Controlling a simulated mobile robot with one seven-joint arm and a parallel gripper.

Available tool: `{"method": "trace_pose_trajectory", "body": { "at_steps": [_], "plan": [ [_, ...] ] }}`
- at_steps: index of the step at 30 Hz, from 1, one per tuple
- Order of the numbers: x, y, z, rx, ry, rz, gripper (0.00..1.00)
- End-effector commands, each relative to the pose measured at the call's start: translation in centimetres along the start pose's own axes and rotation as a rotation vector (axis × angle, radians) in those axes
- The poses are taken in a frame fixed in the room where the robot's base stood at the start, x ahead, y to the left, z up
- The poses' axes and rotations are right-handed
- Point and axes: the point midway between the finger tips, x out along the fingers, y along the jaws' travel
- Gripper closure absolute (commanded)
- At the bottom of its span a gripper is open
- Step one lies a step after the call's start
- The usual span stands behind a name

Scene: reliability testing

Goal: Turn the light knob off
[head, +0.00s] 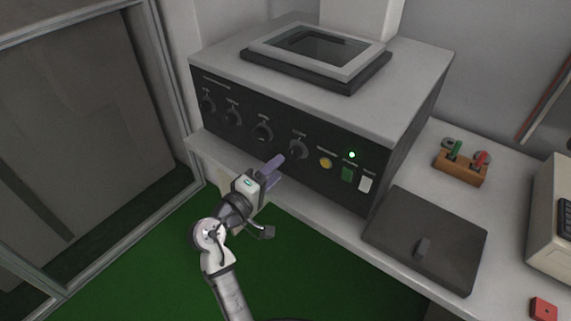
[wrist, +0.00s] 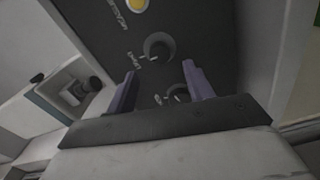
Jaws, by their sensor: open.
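The light knob (head: 297,150) is a dark round knob on the black front panel of a grey box. It is the knob nearest the yellow button in the head view. In the wrist view the knob (wrist: 158,47) lies just beyond the fingertips, with a small label that seems to read LIGHT near it. My gripper (head: 279,166) is open and empty in front of the panel, slightly left of and below the knob. In the wrist view my gripper (wrist: 160,72) has its two purple fingers apart, with another knob (wrist: 177,93) partly visible between them. I see no contact with the light knob.
Several other knobs (head: 262,132) line the panel to the left. A dark lid (head: 450,235) lies on the counter.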

Motion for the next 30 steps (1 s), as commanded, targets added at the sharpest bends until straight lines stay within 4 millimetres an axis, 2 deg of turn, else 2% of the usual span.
{"method": "trace_pose_trajectory", "body": {
  "at_steps": [1,6,12,30],
  "plan": [
    [-1.3,-0.4,0.0,0.0,0.004,-0.002,0.48],
    [-4.7,-0.3,0.0,0.002,0.004,-0.001,0.48],
    [-6.8,-0.1,0.0,0.0,0.001,-0.002,0.48],
    [-7.1,0.0,-0.1,0.004,0.006,-0.001,0.48]
  ]
}}
